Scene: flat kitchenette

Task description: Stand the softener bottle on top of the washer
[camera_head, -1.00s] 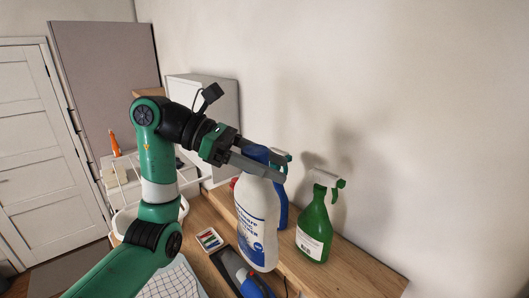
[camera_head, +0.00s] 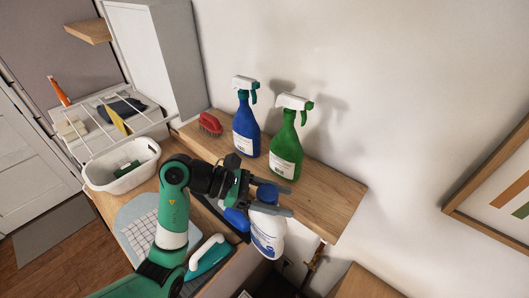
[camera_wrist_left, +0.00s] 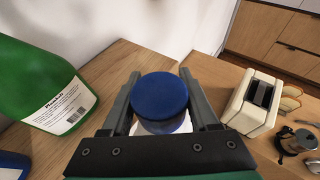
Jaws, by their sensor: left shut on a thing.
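The softener bottle (camera_head: 268,234) is white with a blue cap and a blue-and-white label. My left gripper (camera_head: 289,199) is shut on it just below the cap, and the bottle hangs roughly upright near the front edge of the wooden shelf. In the left wrist view its blue cap (camera_wrist_left: 160,97) sits between the two fingers and hides most of the bottle. The washer cannot be made out; only a dark patch shows at the bottom edge of the head view. My right gripper is not in view.
A blue spray bottle (camera_head: 246,130), a green spray bottle (camera_head: 286,150) and a red brush (camera_head: 210,123) stand on the shelf (camera_head: 330,200). A white tub (camera_head: 105,178) and an iron (camera_head: 205,260) are on the left. A toaster (camera_wrist_left: 251,102) shows in the left wrist view.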

